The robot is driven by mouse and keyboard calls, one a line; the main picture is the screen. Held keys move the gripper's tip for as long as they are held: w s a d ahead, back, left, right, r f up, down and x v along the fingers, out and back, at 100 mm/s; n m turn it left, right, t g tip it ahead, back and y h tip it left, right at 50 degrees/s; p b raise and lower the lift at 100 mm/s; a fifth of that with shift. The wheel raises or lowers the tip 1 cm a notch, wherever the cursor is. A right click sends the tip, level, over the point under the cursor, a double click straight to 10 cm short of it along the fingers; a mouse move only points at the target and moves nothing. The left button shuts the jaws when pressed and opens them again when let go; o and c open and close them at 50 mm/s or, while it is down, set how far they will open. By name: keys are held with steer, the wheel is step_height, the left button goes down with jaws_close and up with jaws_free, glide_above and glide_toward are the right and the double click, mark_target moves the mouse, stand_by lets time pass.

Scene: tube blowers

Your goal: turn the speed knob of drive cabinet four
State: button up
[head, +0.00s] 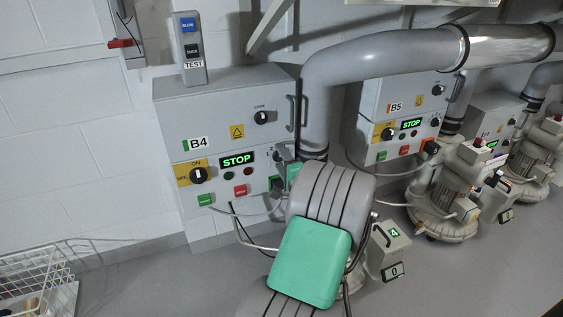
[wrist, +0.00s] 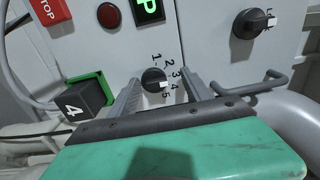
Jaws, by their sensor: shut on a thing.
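Drive cabinet four is the grey cabinet marked B4 (head: 215,105), on the wall left of centre in the head view. Its small black speed knob (wrist: 153,77) has a dial numbered 1 to 5 in the wrist view. The knob's white mark points near the 4. My gripper (wrist: 160,80) has one finger on each side of the knob and is shut on it. In the head view the knob is hidden around my gripper (head: 284,156), at the cabinet's lower right. The cabinet's green display (head: 237,160) reads STOP.
A black block marked 4 (wrist: 82,97) sits left of my fingers. A door handle (wrist: 250,88) juts out to the right. A large grey pipe (head: 316,100) runs beside the cabinet. Cabinet B5 (head: 405,95) and a blower (head: 450,180) stand further right.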

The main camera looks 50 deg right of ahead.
steer(key=shift+s+f, duration=0.1)
steer(key=shift+f, duration=0.1)
stand_by(0.5)
steer(key=p+v, duration=0.1)
steer(key=v, duration=0.7)
